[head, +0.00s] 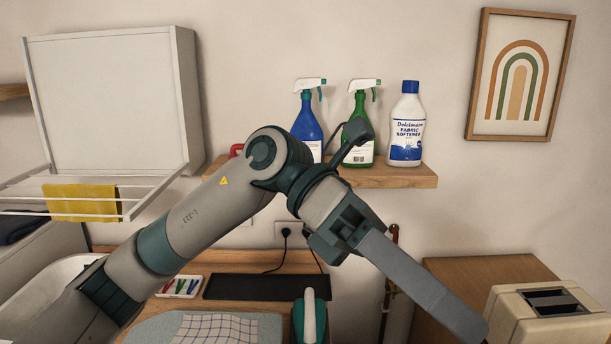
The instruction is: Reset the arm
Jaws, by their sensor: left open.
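My left arm comes in from the lower left and bends at a raised joint in front of the wall shelf. My left gripper (458,318) points down and to the right, in front of the wooden cabinet at the lower right. Its long grey fingers overlap from this angle, so the gap between them is hard to see. It is open, and nothing shows in it. My right gripper is not in view.
A wooden shelf (405,176) holds a blue spray bottle (307,123), a green spray bottle (359,108) and fabric softener (406,130). A drying rack (60,198) holds a yellow cloth (82,202). An iron (310,318) stands below. A cream appliance (545,312) is at lower right.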

